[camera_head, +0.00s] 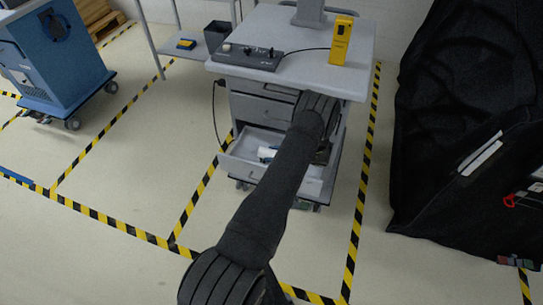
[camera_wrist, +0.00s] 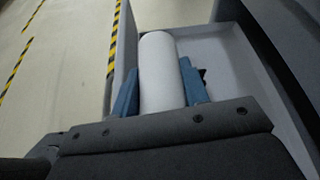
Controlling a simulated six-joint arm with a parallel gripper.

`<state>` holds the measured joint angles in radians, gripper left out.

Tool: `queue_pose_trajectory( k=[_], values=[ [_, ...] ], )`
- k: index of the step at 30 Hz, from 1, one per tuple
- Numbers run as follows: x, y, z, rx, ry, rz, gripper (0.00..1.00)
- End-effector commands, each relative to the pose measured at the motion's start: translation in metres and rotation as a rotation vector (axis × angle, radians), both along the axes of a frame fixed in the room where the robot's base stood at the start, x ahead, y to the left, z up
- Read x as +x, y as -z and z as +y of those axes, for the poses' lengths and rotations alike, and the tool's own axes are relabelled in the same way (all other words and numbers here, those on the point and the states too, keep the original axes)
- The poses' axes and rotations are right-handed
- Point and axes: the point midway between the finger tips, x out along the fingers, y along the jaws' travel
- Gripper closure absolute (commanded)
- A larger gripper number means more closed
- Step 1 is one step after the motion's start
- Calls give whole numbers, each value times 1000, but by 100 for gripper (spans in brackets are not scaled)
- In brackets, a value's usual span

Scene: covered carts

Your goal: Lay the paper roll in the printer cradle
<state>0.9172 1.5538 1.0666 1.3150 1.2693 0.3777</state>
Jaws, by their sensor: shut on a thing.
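A white paper roll (camera_wrist: 158,52) stands out in the wrist view between the two blue fingers of my gripper (camera_wrist: 159,78). The fingers are shut on its two long sides. The roll is in or just above an open grey drawer (camera_wrist: 209,52); I cannot tell whether it touches the bottom. In the head view the drawer (camera_head: 240,167) is pulled out of the grey cart (camera_head: 262,108), with white and blue items inside. My arm hides the gripper and part of the drawer there. I cannot make out a printer cradle in either view.
On the cart top (camera_head: 300,68) are a dark control box (camera_head: 248,57) with a cable and a yellow device (camera_head: 341,40). A black-covered cart (camera_head: 455,120) stands at right, a blue cart (camera_head: 62,60) at left. Striped tape marks the open floor.

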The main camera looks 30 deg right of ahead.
Motion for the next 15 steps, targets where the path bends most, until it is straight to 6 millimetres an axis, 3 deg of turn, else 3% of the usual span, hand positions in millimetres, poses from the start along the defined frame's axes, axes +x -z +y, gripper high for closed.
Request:
queue_pose_trajectory(
  k=[15],
  values=[
    [25,22,-25,-1,-2,-1,89]
  ],
)
